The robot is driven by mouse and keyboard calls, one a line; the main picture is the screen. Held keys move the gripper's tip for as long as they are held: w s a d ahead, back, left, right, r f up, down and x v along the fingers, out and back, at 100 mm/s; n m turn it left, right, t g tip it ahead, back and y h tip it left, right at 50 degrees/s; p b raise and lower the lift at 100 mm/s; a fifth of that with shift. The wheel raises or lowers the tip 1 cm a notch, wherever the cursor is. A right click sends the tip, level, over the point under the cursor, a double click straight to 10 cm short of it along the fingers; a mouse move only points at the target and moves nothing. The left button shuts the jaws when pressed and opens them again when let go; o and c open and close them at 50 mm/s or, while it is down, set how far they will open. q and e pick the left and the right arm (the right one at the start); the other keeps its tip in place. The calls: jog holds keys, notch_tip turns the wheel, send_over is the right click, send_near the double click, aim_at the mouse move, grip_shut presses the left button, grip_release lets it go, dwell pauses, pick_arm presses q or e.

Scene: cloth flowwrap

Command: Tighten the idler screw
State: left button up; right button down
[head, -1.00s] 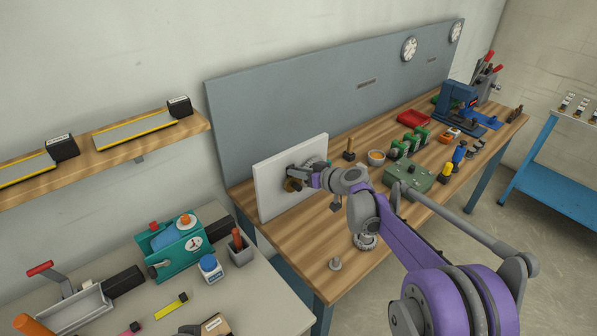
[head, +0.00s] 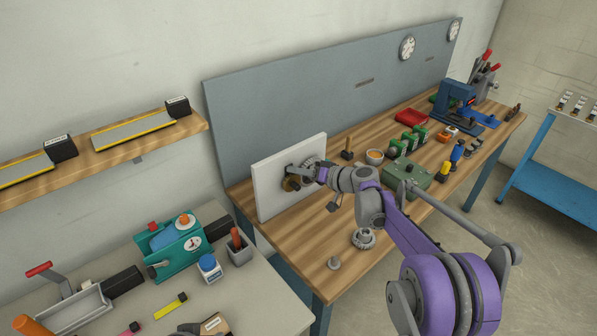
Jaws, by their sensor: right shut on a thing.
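A white upright panel (head: 268,204) stands at the near left end of the wooden bench. It carries a brass-coloured gear (head: 291,183), a dark bracket and a grey toothed wheel partly behind my gripper. My right gripper (head: 306,176) is at the panel's face, close to the gears, and shut on a small part there. The fingers and wrist hide this part, so I cannot make out its shape. The idler screw cannot be picked out at this size. My left gripper is not in view.
On the wooden bench (head: 318,255) lie a loose gear (head: 363,239), a small grey knob (head: 334,263), a green box (head: 408,178) and an orange-rimmed bowl (head: 374,156). A grey table (head: 255,290) with a teal device (head: 177,245) stands at the left.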

jog(key=c, duration=0.7)
grip_release()
jog(key=v, duration=1.1)
jog(key=shift+b, duration=0.45)
jog(key=shift+a, duration=0.1)
